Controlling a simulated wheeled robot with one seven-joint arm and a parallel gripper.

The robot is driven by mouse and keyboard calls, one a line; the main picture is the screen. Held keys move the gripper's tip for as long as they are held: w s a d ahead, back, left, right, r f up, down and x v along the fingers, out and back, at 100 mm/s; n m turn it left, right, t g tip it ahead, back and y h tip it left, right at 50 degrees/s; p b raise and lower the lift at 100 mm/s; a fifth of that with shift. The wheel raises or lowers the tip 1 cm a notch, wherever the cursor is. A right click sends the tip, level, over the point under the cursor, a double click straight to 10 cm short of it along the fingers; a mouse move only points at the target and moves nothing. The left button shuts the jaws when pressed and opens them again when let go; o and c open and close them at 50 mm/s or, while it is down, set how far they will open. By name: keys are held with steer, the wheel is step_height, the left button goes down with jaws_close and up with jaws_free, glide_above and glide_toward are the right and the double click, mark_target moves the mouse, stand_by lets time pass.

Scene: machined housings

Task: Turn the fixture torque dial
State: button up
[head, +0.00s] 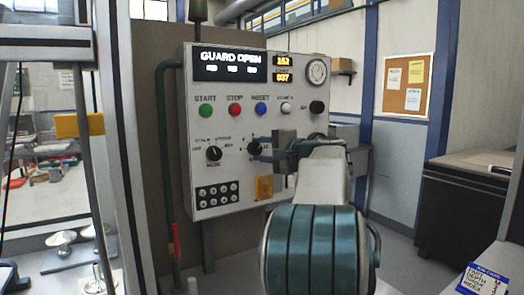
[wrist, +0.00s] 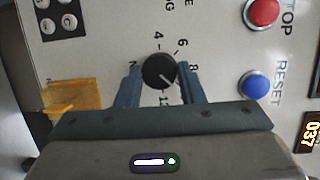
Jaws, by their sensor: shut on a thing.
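The torque dial is a round black knob with a white pointer line on the light grey control panel (head: 220,90). It shows in the head view (head: 254,148) and, close up, in the wrist view (wrist: 159,69). Numbers ring it; 4, 6 and 8 are readable, and some others are partly hidden by my gripper. In the wrist view, where the panel appears turned, the pointer slants to the lower right. My gripper (wrist: 160,82) is shut on the dial, one blue-grey finger on each side. In the head view my gripper (head: 262,150) reaches the panel from the right.
Near the dial are the red STOP button (wrist: 263,12), the blue RESET button (wrist: 253,85), an orange tab (wrist: 72,97) and a second black knob (head: 214,153). The panel display (head: 230,66) reads GUARD OPEN. A green pipe (head: 163,120) runs along the panel's left side.

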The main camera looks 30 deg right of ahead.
steer(key=shift+f, duration=0.1)
steer(key=o, duration=1)
steer(key=b+v, duration=0.1)
steer(key=v, duration=1.3)
steer(key=shift+w, duration=0.1)
steer(key=s+a+f+n+g+y+p, duration=0.1)
steer(key=a+f+n+g+p, duration=0.3)
steer(key=a+f, duration=0.6)
steer(key=a+f+n+g+b, duration=0.1)
steer(key=a+f+g, duration=0.45)
steer(key=a, duration=0.75)
steer(key=s+a+f+n+g+h+p, duration=0.1)
steer(key=s+a+f+n, duration=0.2)
steer(key=s+f, duration=0.1)
steer(key=s+a+f+n+g+h+p, duration=0.1)
steer(key=s+a+f+n+g+h, duration=0.1)
steer(key=s+a+f+n, duration=0.1)
steer(key=s+a+f+n+g+h+p, duration=0.1)
steer(key=s+a+f+n+h, duration=0.1)
steer(key=s+f, duration=0.4)
steer(key=shift+s+a+n, duration=0.4)
steer(key=shift+a+n, duration=0.25)
steer(key=shift+n, duration=0.45)
